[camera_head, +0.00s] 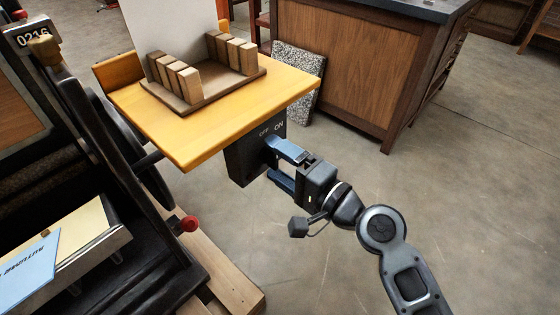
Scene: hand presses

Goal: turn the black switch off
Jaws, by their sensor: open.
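A black switch box (244,163) hangs under the front edge of a yellow wooden board, with the white labels OFF and ON on its upper face. ON is at the right, OFF to its left. My gripper (271,158) is open, its two blue fingers reaching left to the right side of the box. The upper finger is close to the box below the ON label. I cannot tell whether it touches. The switch lever itself is hidden or too dark to make out, so its position cannot be told.
The yellow board (205,128) carries a wooden rack (207,92) with several blocks. A black press (110,150) with a red knob (189,223) stands at the left. A wooden cabinet (345,70) stands behind. The floor at the right is clear.

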